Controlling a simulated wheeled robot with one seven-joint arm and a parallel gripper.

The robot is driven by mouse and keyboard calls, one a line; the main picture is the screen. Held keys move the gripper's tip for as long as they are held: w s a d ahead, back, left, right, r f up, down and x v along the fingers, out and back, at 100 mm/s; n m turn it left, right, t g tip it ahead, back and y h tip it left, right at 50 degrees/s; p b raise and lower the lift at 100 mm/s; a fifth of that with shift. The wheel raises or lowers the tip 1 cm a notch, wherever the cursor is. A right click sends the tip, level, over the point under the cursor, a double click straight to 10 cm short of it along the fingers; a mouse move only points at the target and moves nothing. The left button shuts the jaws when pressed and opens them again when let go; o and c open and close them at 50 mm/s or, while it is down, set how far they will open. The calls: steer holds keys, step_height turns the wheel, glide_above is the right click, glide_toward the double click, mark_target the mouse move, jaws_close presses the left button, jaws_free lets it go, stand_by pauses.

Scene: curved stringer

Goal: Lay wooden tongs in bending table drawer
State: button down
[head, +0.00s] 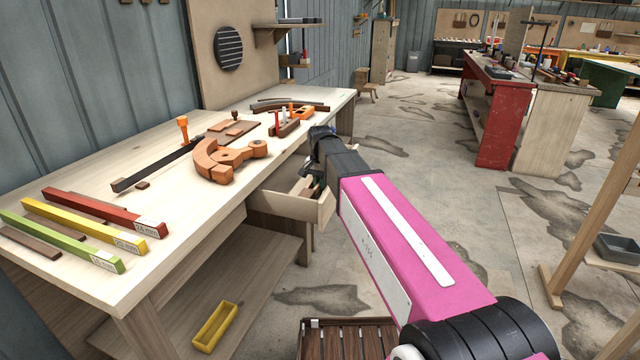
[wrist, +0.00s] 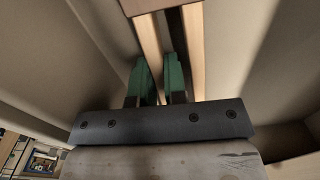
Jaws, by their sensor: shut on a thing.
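The bending table (head: 200,255) has its drawer (head: 285,205) pulled open on its right side. My gripper (head: 314,188) is down at the open drawer in the head view, mostly hidden by my own arm. In the wrist view the green fingers of my gripper (wrist: 158,82) are shut on one pale bar of the wooden tongs (wrist: 150,42). The other pale bar lies just right of the right finger. Pale drawer surfaces (wrist: 255,60) surround the tongs. I cannot tell whether the tongs touch the drawer floor.
Wooden clamp blocks (head: 225,160), an orange-handled tool and red, yellow and green bars (head: 85,225) lie on the tabletop. A yellow tray (head: 215,327) sits on the lower shelf. A slatted dark wooden thing (head: 345,340) stands below my arm.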

steer(key=c, duration=1.2)
jaws_free()
steer(key=shift+f, duration=0.1)
steer(key=shift+o, duration=0.2)
step_height(320, 180, up, 12)
